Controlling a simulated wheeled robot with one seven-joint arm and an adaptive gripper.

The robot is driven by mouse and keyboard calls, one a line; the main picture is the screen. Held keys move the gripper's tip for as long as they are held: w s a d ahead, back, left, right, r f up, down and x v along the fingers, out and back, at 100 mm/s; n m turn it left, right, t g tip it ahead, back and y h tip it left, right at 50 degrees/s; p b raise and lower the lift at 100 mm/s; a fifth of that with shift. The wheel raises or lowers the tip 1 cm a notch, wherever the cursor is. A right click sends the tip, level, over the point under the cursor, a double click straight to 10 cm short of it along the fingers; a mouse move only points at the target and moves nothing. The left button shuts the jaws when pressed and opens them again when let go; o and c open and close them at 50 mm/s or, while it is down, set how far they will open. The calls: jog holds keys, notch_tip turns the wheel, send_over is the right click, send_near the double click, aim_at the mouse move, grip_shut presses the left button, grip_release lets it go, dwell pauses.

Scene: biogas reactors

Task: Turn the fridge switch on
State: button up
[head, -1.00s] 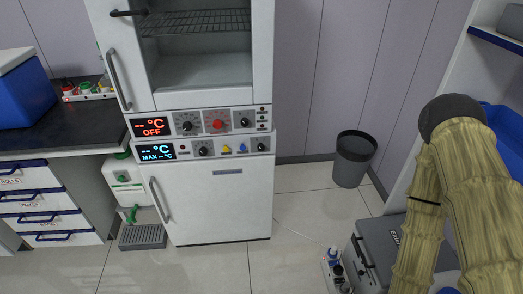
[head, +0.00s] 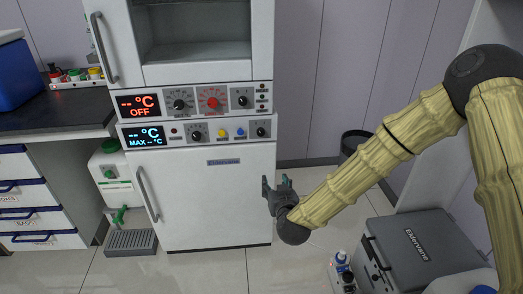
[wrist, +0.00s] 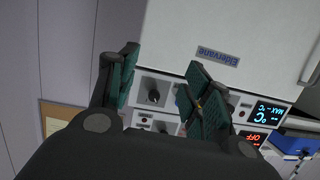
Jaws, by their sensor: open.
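The white fridge unit has a lower door (head: 205,195) under two control panels. The lower panel (head: 157,145) has a blue display reading MAX, dark knobs, and yellow and blue buttons; its right end knob (head: 261,131) is dark. The upper panel (head: 225,90) has a red display reading OFF, and a red dial (head: 213,100) between dark knobs. My gripper (head: 277,183) is open and empty, in front of the lower door's right edge, below the panels. In the wrist view the panels appear upside down, and a dark knob (wrist: 153,97) shows between the open fingers (wrist: 160,88).
A grey case (head: 420,245) stands on the floor at right, under my arm. A dark bin (head: 352,142) stands behind my arm. A counter with drawers (head: 30,195) and a blue box (head: 20,85) is at left.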

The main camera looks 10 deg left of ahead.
aim_at(261, 134)
jog(key=w+a+r+t+b, duration=0.25)
jog(key=w+a+r, duration=0.25)
jog(key=r, duration=0.4)
jog(key=shift+t, duration=0.25)
jog(key=x, duration=1)
jog(key=shift+d+f+b, duration=0.1)
jog(key=shift+f+b, duration=0.1)
jog(key=shift+b, duration=0.2)
jog(key=c, duration=1)
